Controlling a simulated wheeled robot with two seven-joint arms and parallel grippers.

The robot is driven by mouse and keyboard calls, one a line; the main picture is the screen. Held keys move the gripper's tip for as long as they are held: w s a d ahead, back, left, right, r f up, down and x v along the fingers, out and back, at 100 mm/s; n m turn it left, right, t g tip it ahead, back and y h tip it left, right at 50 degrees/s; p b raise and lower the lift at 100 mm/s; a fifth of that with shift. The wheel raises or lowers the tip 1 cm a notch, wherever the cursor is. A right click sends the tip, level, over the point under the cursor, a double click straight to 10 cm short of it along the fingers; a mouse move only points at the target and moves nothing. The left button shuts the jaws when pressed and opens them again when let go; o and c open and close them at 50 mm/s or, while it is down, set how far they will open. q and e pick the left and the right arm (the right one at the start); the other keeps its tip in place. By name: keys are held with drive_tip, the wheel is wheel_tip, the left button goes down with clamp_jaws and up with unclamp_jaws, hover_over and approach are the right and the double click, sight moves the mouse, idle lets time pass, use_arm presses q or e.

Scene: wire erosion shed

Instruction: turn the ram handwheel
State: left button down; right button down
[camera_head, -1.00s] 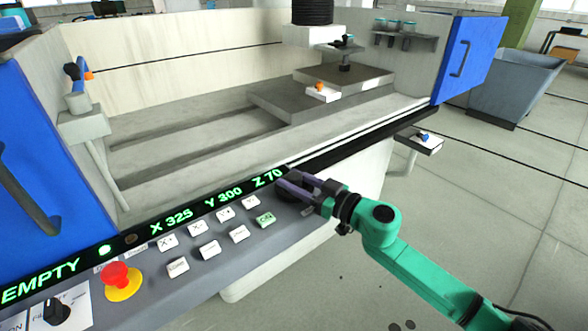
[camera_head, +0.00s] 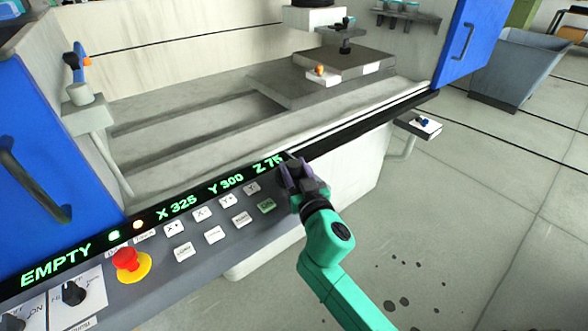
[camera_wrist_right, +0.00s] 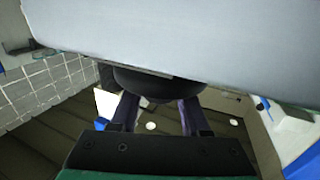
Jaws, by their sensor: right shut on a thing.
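The ram handwheel is a dark round knob at the right end of the control panel (camera_head: 228,232). My right gripper (camera_head: 291,168) covers most of it in the head view. In the right wrist view the dark handwheel (camera_wrist_right: 155,84) sits between the two purple fingers of my right gripper (camera_wrist_right: 158,103), which is shut on it. The green display strip (camera_head: 150,222) on the panel reads X 325, Y 300, Z 75, with EMPTY at its left end. My left gripper is not in view.
A red emergency button (camera_head: 126,259) and several white keys lie left of the handwheel. The machine's ram (camera_head: 312,18) hangs over the work table (camera_head: 285,88). Blue doors (camera_head: 466,38) flank the tank. A small side shelf (camera_head: 418,123) sticks out at the right.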

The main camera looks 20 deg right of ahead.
idle(0.3)
drive_tip(key=shift+c, duration=1.9)
unclamp_jaws()
drive_tip(key=shift+s+f, duration=0.1)
drive_tip(key=shift+s, duration=0.4)
drive_tip(key=s+b, duration=0.3)
drive_tip(key=s, duration=1)
drive_tip(key=shift+s+d+b, duration=0.25)
drive_tip(key=shift+s+b, duration=0.05)
drive_tip(key=shift+b, duration=0.05)
